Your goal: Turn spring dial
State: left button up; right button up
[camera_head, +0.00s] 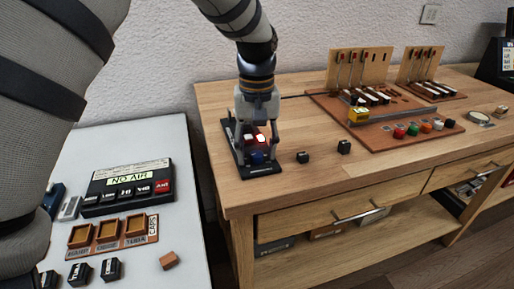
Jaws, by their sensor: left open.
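A small device with a black base (265,171) stands at the left end of the wooden workbench (300,190). It carries a blue round part (257,158), a bright red-lit part (261,138) and other small parts; I cannot tell for certain which is the spring dial. My left gripper (259,142) points down over this device, open, with its fingers on either side of the lit part. The fingers hide much of the device, and I cannot tell whether they touch it. My right gripper is not in view.
Two small black blocks (303,157) (344,147) lie right of the device. Beyond is a brown board (375,133) with upright rods, a yellow block (358,116) and coloured knobs (412,130). A white table (190,225) at left holds a "NO AIR" panel (127,180) and small bins (109,232).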

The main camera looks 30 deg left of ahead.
aim_at(256, 153)
pick_arm(q)
grip_shut()
jog(key=shift+s+r+m+p, duration=0.1)
jog(key=shift+r+m+p, duration=0.3)
jog(key=shift+m, duration=0.3)
jog(key=shift+f+m, duration=0.2)
jog(key=shift+m, duration=0.3)
jog(key=shift+f, duration=0.15)
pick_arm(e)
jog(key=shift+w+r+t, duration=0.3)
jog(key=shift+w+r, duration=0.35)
pick_arm(q)
grip_release()
notch_tip(256, 153, up, 12)
